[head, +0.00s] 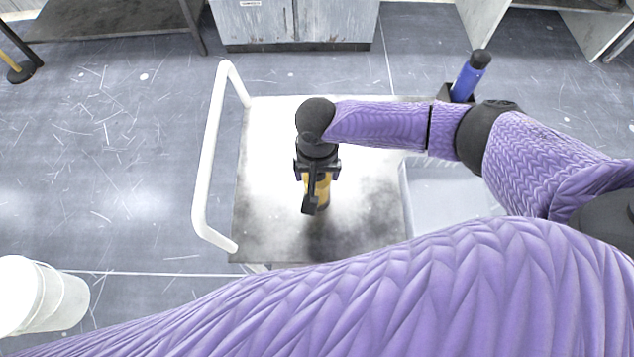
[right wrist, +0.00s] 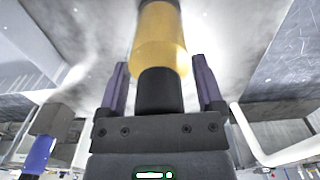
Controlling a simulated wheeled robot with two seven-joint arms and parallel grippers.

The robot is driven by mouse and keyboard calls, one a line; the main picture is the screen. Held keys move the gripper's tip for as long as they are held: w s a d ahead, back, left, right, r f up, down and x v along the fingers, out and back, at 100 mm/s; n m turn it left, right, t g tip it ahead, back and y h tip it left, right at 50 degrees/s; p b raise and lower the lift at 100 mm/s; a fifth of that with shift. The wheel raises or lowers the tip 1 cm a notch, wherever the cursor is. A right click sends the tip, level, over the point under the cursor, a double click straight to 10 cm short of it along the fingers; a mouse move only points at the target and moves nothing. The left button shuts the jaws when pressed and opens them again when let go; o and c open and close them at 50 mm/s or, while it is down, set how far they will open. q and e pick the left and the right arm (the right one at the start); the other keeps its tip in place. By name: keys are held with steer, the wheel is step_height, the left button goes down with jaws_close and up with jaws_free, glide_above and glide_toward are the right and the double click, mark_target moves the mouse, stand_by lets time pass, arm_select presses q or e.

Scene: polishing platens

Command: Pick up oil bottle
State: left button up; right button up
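The oil bottle is yellow with a black cap and stands on the cart top (head: 270,215). In the head view its yellow body (head: 323,192) shows partly behind my right gripper (head: 317,175), which hides the rest. In the right wrist view the yellow body (right wrist: 160,40) and black cap lie between the two fingers of my right gripper (right wrist: 158,75). The fingers are spread, one on each side of the cap, with a narrow gap visible on both sides. My left gripper is not in view.
A white rail (head: 207,150) rises along the cart's left side. A blue bottle with a black cap (head: 468,80) stands in a dark holder at the cart's back right. A white cylinder (head: 60,300) is at lower left. Cabinets (head: 290,25) stand behind the cart.

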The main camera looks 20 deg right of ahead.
jaws_close()
